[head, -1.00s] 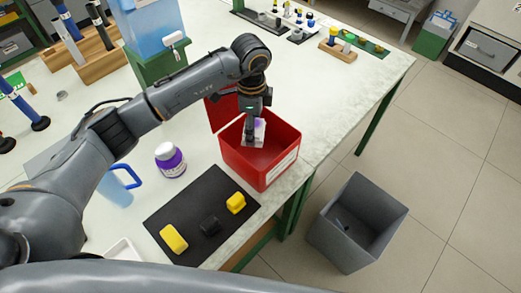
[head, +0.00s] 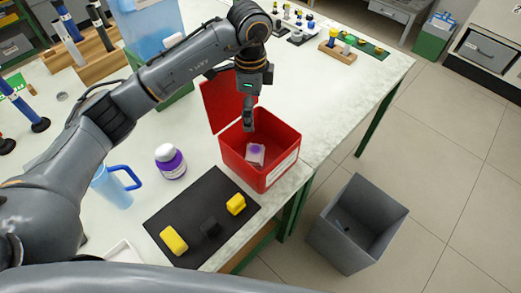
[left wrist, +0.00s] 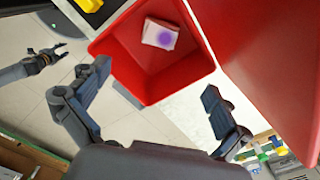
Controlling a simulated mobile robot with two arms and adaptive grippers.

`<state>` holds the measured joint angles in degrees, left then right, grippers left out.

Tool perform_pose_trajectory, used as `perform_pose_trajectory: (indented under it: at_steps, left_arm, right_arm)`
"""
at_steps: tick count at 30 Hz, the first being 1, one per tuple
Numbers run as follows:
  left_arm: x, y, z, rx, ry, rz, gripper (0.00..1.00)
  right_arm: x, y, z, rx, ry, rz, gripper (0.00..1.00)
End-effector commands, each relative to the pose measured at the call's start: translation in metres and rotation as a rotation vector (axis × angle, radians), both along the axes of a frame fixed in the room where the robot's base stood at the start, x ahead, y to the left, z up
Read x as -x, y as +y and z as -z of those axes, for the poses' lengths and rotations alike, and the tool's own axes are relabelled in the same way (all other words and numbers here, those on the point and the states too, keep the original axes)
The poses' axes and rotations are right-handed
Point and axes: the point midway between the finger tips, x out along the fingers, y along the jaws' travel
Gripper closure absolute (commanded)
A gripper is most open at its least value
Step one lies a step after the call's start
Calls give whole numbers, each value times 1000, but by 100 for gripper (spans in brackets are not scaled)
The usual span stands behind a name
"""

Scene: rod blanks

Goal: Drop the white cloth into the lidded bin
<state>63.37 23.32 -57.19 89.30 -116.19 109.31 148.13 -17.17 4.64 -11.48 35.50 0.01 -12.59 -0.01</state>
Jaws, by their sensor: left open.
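The white cloth (head: 255,155), folded with a purple spot, lies inside the red lidded bin (head: 285,172). The bin's red lid (head: 222,102) stands open at the back left. In the left wrist view the cloth (left wrist: 160,34) rests inside the bin (left wrist: 190,81), apart from my fingers. My left gripper (head: 249,120) is above the bin, empty; its two fingers are spread wide in the left wrist view (left wrist: 155,95). My right gripper (left wrist: 58,52) shows small at the left of that view; its jaw state is unclear.
A black mat (head: 188,212) with yellow and black blocks lies left of the bin. A grey open bin (head: 335,252) stands on the floor.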

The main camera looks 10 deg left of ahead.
Motion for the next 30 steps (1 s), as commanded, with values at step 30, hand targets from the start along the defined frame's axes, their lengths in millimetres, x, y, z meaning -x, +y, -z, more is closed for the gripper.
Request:
perform_pose_trajectory:
  at_steps: [30]
  left_arm:
    - [0,-1,-52,1,1,2,0]
  right_arm:
    - [-1,5,0,-6,-2,1,60]
